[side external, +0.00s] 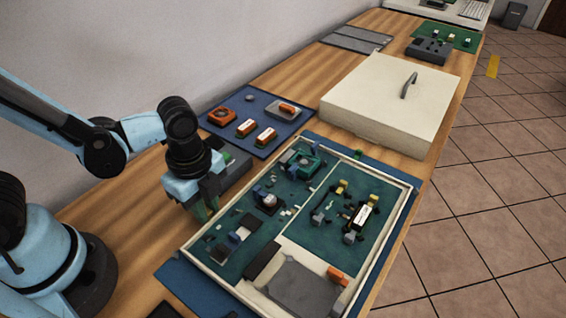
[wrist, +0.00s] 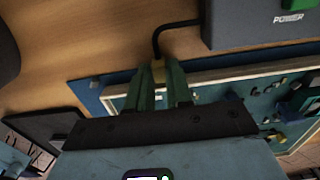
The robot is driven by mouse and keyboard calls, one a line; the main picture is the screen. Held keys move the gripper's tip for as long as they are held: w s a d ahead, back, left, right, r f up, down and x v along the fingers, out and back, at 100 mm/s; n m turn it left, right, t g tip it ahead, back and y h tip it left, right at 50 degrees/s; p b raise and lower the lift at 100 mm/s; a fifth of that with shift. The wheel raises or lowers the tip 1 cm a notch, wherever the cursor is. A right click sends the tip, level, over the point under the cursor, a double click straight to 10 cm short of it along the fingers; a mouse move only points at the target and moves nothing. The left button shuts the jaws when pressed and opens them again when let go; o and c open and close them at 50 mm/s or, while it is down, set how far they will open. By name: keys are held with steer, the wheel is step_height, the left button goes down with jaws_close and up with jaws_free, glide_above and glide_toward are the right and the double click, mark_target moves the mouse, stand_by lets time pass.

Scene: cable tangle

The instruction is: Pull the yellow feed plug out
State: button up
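The yellow feed plug (wrist: 158,71) sits between my fingertips in the wrist view, with a black cable (wrist: 157,42) curving up from it to the grey power box (wrist: 262,20). My gripper (wrist: 161,74) has green fingers set close together, one on each side of the plug, with no clear gap. In the side view my gripper (side external: 206,212) points down beside the left edge of the open case (side external: 202,240), and the plug is hidden there. The plug's far end and its socket are hidden by the fingers.
The open case holds green boards and several parts, including yellow-ended connectors (side external: 341,187). A large cream lid (side external: 385,95) with a handle lies behind it. A blue mat (side external: 226,118) with orange parts lies at the back left. Bare wood (side external: 125,205) is left of the case.

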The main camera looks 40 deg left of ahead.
jaws_close()
steer(key=shift+a, duration=1)
steer(key=shift+o, duration=2.4)
jaws_free()
steer(key=shift+d, duration=0.1)
steer(key=shift+r, duration=0.1)
step_height(320, 180, up, 12)
